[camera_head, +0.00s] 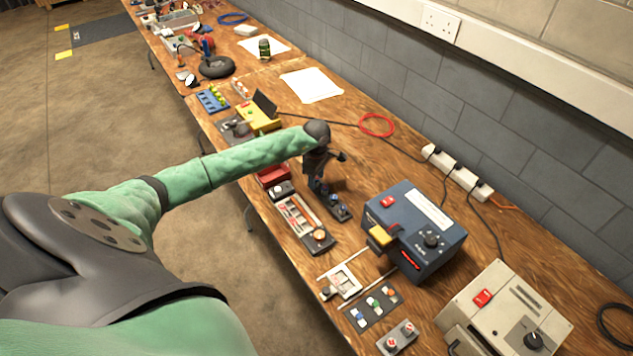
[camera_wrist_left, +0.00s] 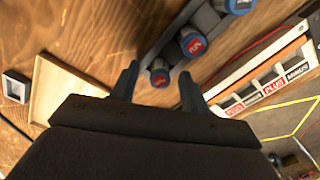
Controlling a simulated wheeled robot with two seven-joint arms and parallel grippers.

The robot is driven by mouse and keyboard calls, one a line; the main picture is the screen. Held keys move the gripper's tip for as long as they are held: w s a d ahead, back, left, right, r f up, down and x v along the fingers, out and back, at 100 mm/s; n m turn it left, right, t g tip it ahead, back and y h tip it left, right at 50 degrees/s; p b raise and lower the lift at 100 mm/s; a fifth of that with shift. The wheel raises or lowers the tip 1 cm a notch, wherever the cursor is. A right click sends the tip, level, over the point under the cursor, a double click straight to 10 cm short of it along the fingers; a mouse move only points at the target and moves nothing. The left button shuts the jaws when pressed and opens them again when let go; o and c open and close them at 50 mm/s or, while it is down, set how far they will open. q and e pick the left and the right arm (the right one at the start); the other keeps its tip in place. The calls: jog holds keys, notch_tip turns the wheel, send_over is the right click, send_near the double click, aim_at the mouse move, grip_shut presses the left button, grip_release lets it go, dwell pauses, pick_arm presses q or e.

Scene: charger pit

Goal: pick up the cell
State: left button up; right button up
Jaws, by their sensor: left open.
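Cells with blue sides and red end faces stand in a dark rack (camera_wrist_left: 172,48). In the left wrist view, one cell (camera_wrist_left: 160,77) shows between the fingertips of my open left gripper (camera_wrist_left: 159,70). I cannot tell whether the fingers touch it. A second cell (camera_wrist_left: 193,43) sits just beyond, and a third (camera_wrist_left: 236,5) is at the top edge. In the head view, my left gripper (camera_head: 318,187) points down at the far end of the rack (camera_head: 341,213), partly hiding it. My right gripper is in neither view.
A long tray labelled plus and minus (camera_wrist_left: 272,90) lies beside the rack. A blue charger box (camera_head: 415,232) and a beige box (camera_head: 505,310) stand nearer on the bench. A red box (camera_head: 273,175) is left of the gripper. Bare wood lies towards the wall.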

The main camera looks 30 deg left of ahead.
pick_arm(q)
grip_shut()
jog(key=shift+r, duration=0.15)
